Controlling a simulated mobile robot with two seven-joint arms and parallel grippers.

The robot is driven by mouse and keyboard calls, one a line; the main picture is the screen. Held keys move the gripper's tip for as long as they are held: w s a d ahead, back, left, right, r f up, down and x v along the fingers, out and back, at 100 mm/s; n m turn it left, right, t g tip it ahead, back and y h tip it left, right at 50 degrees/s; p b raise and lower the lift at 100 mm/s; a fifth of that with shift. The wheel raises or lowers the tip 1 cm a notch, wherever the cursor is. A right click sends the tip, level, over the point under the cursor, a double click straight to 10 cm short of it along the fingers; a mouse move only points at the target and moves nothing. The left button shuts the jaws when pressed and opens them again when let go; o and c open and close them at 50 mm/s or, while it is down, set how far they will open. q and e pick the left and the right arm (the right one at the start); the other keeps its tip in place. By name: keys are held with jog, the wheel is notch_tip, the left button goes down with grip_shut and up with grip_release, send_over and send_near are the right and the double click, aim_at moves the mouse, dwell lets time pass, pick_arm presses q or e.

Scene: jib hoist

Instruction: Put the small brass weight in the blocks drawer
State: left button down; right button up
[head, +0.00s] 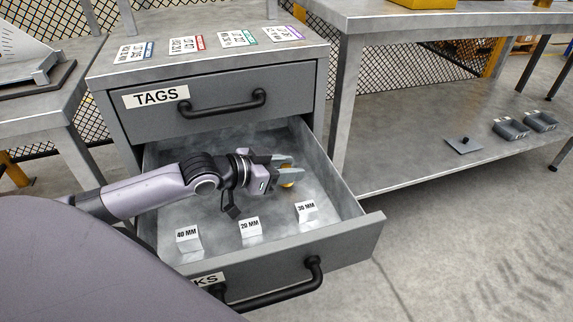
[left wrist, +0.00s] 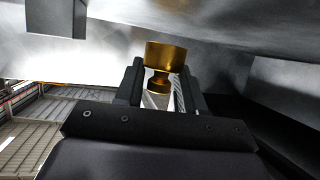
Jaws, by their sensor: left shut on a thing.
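My left gripper (head: 284,170) reaches over the open lower drawer (head: 358,228), whose label is partly hidden and shows "KS". It is shut on the small brass weight (head: 288,184), which shows as a bit of gold between the fingers. In the left wrist view the brass weight (left wrist: 165,60) sits between the two fingers (left wrist: 160,88), with its wider end outward. The gripper is inside the outline of the drawer; I cannot tell whether the weight touches the drawer floor. My right gripper is not in view.
White blocks marked 40 MM (head: 188,240), 20 MM (head: 250,229) and 30 MM (head: 306,212) stand along the drawer's front. The TAGS drawer (head: 220,98) above is shut. Several tag cards (head: 186,44) lie on the cabinet top. A workbench (head: 440,22) stands right.

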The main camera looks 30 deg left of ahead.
pick_arm(q)
jog(key=c, duration=0.7)
grip_release()
jog(key=shift+f, duration=0.15)
jog(key=shift+r, duration=0.5)
jog(key=shift+s+a+r, duration=0.1)
jog(key=shift+s+r, duration=0.15)
jog(key=p+v, duration=0.2)
jog(key=v, duration=0.3)
jog(key=shift+s+a+r, duration=0.1)
jog(key=shift+s+r, duration=0.1)
jog(key=shift+s, duration=0.05)
jog(key=shift+s+a+r+p, duration=0.2)
jog(key=shift+s+a+p, duration=0.2)
jog(key=shift+s, duration=0.15)
jog(key=shift+p+v, duration=1.3)
jog(key=shift+v, duration=0.9)
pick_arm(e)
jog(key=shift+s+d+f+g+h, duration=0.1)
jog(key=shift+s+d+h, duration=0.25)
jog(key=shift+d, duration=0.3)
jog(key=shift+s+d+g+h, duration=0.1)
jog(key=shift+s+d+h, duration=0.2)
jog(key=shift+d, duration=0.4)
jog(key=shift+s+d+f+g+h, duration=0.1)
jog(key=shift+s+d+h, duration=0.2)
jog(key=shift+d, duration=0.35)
